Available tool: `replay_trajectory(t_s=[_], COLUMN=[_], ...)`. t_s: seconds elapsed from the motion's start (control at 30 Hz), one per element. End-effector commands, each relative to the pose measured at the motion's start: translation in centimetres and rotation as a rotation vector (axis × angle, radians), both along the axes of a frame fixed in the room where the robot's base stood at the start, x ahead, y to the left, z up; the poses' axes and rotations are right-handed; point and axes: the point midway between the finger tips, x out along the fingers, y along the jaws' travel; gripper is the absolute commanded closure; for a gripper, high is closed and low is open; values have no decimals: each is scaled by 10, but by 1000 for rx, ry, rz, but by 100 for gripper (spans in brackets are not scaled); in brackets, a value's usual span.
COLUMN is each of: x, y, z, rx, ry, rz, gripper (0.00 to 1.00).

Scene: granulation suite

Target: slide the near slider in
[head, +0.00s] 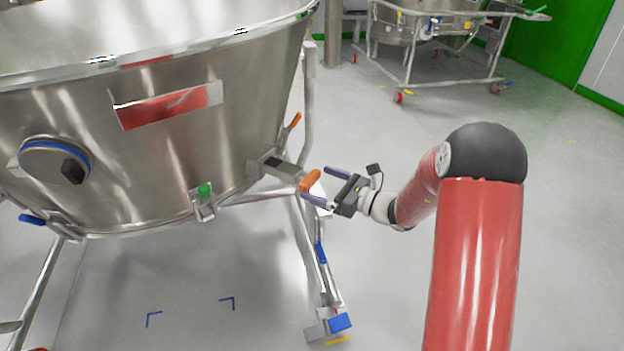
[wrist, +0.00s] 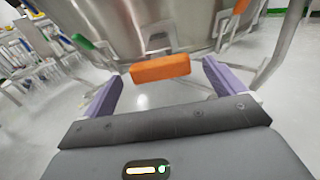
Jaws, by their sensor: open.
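The near slider's orange handle (head: 311,180) is at the end of a metal bracket on the right side of the big steel vessel (head: 150,150). In the wrist view the orange handle (wrist: 160,68) lies crosswise between the tips of the two purple fingers. My gripper (head: 314,183) is open, with a finger on either side of the handle. The wrist view shows a gap at each end of the handle, so neither finger appears to grip it. A second orange handle (head: 296,121) shows farther back on the vessel's side.
The vessel's frame leg (head: 307,235) with a blue-marked caster (head: 340,322) stands just below the handle. A green-topped latch (head: 204,190) is on the vessel's lower rim. Another wheeled vessel (head: 420,30) stands at the back. The floor on the right is clear.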

Motion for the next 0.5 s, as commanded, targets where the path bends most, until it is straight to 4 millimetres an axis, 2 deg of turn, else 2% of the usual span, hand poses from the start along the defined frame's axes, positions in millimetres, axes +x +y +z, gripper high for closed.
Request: replay_trajectory(t_s=[0.03, 0.2, 0.5], x=[4, 14, 19], y=[9, 27, 34], z=[0, 0, 0], rx=[0, -1, -2], ry=[1, 0, 1], rz=[3, 2, 0], gripper=[5, 5, 5])
